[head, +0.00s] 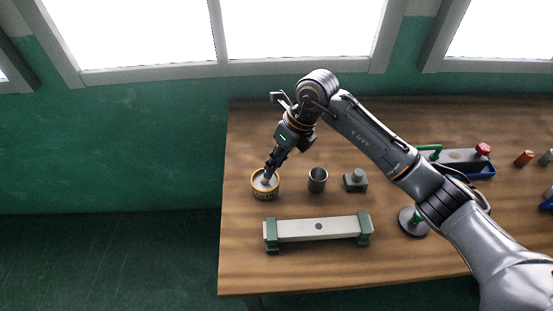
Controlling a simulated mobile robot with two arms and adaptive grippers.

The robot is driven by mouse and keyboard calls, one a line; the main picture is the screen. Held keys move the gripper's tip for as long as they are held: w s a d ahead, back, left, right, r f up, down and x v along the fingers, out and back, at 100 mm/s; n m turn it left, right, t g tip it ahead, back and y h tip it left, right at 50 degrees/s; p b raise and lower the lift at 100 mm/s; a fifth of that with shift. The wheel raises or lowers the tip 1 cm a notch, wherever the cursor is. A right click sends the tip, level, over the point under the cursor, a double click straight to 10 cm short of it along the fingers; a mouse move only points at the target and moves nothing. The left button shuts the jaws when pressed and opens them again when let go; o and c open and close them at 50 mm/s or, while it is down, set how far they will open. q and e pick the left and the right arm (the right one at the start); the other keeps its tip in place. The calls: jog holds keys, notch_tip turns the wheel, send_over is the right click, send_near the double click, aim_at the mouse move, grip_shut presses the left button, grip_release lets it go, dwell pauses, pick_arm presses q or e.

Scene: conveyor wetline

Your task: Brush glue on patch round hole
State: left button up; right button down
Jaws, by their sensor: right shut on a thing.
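A pale strip (295,230) with a dark round hole in its middle lies across two green end holders (364,229) near the table's front edge. A yellow-banded glue tin (265,194) stands behind its left end. My right gripper (270,170) points down over the tin, shut on what looks like the glue brush. The brush is small and mostly hidden by the fingers; its lower end is at or inside the tin's mouth. I cannot tell whether it touches the glue. My left gripper is not in view.
A round-based tool (412,223) and a blue tray (480,170) lie near my right arm. The table's left edge is close to the tin.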

jog(key=shift+s+f, duration=0.1)
jog(key=shift+f, duration=0.05)
jog(key=shift+r+p, duration=0.75)
jog(key=shift+r, duration=0.45)
jog(key=shift+r+p, duration=1.15)
jog(key=shift+r, duration=1.25)
